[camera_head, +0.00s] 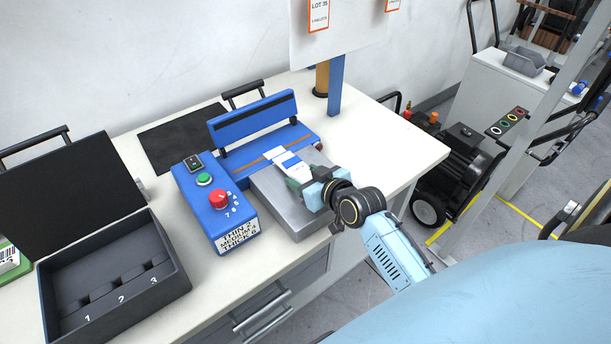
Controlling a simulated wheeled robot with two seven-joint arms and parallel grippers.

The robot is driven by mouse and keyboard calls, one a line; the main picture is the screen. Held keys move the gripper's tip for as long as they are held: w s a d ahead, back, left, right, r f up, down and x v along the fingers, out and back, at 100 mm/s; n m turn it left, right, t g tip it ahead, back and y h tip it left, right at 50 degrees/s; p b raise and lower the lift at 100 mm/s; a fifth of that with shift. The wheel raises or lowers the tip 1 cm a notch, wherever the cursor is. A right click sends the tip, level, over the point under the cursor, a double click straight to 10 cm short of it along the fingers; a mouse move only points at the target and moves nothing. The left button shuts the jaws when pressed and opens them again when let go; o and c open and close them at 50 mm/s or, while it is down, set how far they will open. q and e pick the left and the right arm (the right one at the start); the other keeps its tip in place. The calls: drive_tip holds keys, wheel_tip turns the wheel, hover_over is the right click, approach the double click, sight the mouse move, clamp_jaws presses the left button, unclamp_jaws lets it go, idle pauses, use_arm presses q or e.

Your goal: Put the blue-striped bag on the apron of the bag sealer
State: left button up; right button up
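The blue-striped bag (290,161) is white with blue bands. It lies over the bag sealer's grey metal apron (273,205), its far end near the blue sealing bar (254,118). I cannot tell whether it rests on the apron or is held just above it. My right gripper (306,187) is low over the apron, at the bag's near end, where something greenish shows. The fingers and the bag's near end overlap in this view, so I cannot tell whether they grip it. My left gripper is not in view.
The sealer's control box (215,204) has green and red buttons and stands left of the apron. A dark open case (172,252) with numbered slots is at the left. A black mat (180,139) lies behind. A blue post (336,86) rises at the back. The table's right end is clear.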

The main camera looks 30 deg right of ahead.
drive_tip(key=o, duration=0.3)
drive_tip(key=shift+r, duration=0.1)
drive_tip(key=shift+s+r, duration=0.1)
drive_tip(key=shift+s, duration=0.15)
drive_tip(key=p+v, duration=0.2)
drive_tip(key=v, duration=0.9)
drive_tip(key=shift+s+r, duration=0.2)
drive_tip(key=shift+s, duration=0.05)
drive_tip(key=shift+d, duration=0.1)
idle(0.6)
